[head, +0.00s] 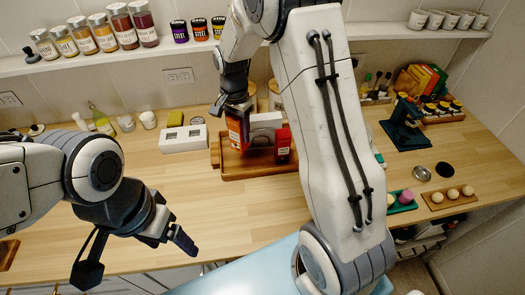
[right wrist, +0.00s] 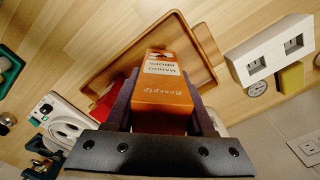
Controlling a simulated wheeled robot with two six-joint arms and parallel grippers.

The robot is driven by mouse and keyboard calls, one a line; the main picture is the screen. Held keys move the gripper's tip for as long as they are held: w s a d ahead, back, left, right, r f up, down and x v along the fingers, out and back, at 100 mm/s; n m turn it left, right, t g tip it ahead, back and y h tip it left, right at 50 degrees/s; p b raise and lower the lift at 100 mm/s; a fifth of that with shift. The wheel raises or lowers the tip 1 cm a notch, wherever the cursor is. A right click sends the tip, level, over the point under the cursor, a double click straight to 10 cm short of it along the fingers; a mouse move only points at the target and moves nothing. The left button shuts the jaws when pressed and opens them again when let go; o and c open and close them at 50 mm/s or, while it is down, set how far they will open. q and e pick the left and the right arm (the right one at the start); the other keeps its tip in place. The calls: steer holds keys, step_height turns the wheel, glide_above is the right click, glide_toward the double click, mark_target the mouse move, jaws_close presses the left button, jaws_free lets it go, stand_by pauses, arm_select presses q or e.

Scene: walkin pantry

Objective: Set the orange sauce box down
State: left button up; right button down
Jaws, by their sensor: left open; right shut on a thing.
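The orange sauce box (right wrist: 162,112) is between the two fingers of my right gripper (right wrist: 163,105) in the right wrist view, with its printed face showing. In the head view my right gripper (head: 238,108) points down with the orange sauce box (head: 235,132) in it, at the left part of a wooden tray (head: 262,172). I cannot tell whether the box touches the tray. A red box (head: 283,142) stands at the tray's right side, partly hidden by my arm; a red edge shows beside the fingers in the wrist view. My left gripper (head: 138,258) is open and empty over the counter's front edge.
A white box-like holder (head: 183,139) sits left of the tray. A white rounded device (head: 266,122) is behind it. Jars line the shelf above. A dark green stand (head: 405,125) and an egg board (head: 452,197) are to the right. The counter before the tray is clear.

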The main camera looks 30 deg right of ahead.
steer(key=shift+w+d+f+m+p, duration=0.15)
steer(key=shift+d+f, duration=0.15)
steer(key=shift+d, duration=0.25)
steer(key=shift+w+d+f+m+p, duration=0.15)
steer(key=shift+d+f, duration=0.1)
steer(key=shift+d, duration=0.25)
step_height(320, 180, down, 4)
steer(key=shift+f+p, duration=0.1)
steer(key=shift+p, duration=0.45)
step_height(320, 180, down, 4)
steer(key=shift+f+p, duration=0.1)
steer(key=shift+p, duration=0.55)
steer(key=shift+f, duration=0.2)
steer(key=shift+f, duration=0.2)
steer(key=shift+c, duration=1.4)
jaws_free()
